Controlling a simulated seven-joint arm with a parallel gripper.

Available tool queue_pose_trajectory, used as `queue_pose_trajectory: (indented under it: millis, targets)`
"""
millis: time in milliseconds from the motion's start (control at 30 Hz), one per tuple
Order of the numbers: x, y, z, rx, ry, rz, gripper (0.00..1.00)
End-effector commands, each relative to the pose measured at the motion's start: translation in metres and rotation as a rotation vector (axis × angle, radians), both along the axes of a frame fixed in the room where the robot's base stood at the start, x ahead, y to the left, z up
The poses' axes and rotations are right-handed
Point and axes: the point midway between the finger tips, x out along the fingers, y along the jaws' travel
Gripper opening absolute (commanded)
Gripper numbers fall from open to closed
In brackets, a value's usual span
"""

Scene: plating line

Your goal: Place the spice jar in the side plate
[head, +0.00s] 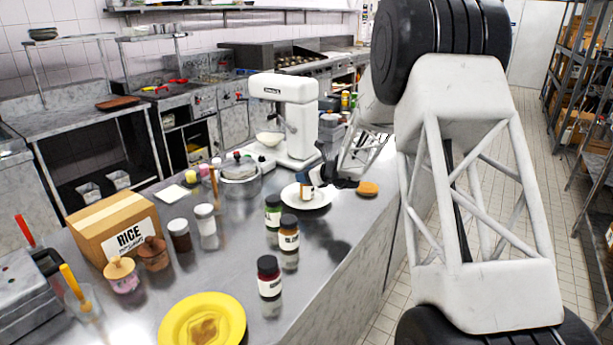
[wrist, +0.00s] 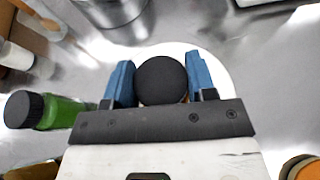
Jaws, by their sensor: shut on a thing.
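My gripper (head: 318,177) is shut on a small spice jar (head: 306,189) with a pale label. In the wrist view the jar's round black lid (wrist: 161,80) sits between the two blue fingers. The white side plate (head: 318,201) is directly under the jar, and its white rim also shows behind the fingers in the wrist view (wrist: 216,66). The jar looks upright and within the plate's outline. I cannot tell whether its base touches the plate.
Several dark-lidded jars, green (head: 273,212), orange (head: 288,234) and dark red (head: 269,279), stand in front of the plate. A yellow plate (head: 172,328) is at front.

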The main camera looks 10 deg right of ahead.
Motion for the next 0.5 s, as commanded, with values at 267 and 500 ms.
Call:
queue_pose_trajectory:
  millis: [267, 500]
  targets:
    - [-0.0001, 0.0001, -0.0027, 0.0, 0.0, 0.0, 0.68]
    - [0.0, 0.0, -0.0026, 0.0, 0.0, 0.0, 0.77]
